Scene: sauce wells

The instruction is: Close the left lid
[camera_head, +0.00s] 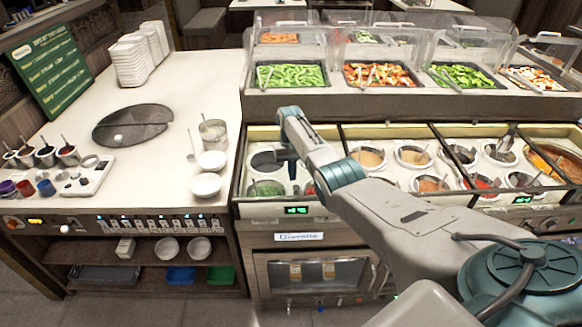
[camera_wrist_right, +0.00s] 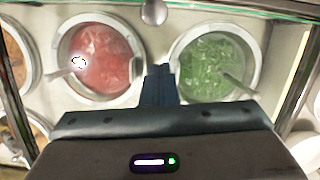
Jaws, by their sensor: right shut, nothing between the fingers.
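The left bay (camera_head: 243,165) of the sauce-well counter has a dark frame around several round wells. A clear pane with a thin greenish edge and a small round knob (camera_wrist_right: 153,12) crosses the top of the right wrist view. I cannot tell its tilt, or whether it is the left lid. My right gripper (camera_head: 290,173) is over the left bay, and its shut, empty fingers (camera_wrist_right: 160,72) point between a red well (camera_wrist_right: 100,58) and a green well (camera_wrist_right: 212,65). I cannot tell whether they touch anything. My left gripper is not in view.
Clear glass guards and food trays (camera_head: 290,75) stand on the raised shelf behind the bay. More sauce wells (camera_head: 413,156) lie to the right, partly behind my right arm. White bowls (camera_head: 206,184) and a metal container (camera_head: 213,134) stand on the white counter to the left.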

